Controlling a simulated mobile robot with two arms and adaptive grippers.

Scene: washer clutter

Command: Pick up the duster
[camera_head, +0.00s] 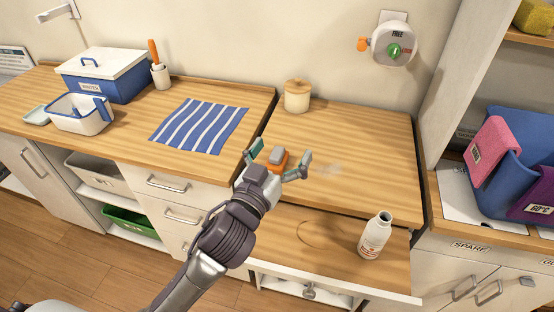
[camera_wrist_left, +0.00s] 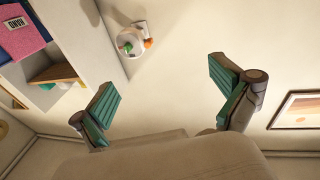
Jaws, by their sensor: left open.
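I cannot pick out a duster for certain. An orange-handled tool (camera_head: 153,50) stands upright in a small white cup (camera_head: 161,77) at the back of the left counter; its head is hidden in the cup. My left gripper (camera_head: 282,163) is open over the seam between the two wooden tops, fingers spread. Its green finger pads also show in the left wrist view (camera_wrist_left: 168,103), with nothing between them. A small orange patch shows at the palm, and I cannot tell whether it is part of the gripper. My right gripper is not in view.
A striped blue cloth (camera_head: 200,126), a lidded blue box (camera_head: 105,78) and a white-blue basket (camera_head: 81,116) are on the left counter. A lidded jar (camera_head: 297,98) and a white bottle (camera_head: 374,237) stand right. A faint pale smudge (camera_head: 328,168) marks the right top.

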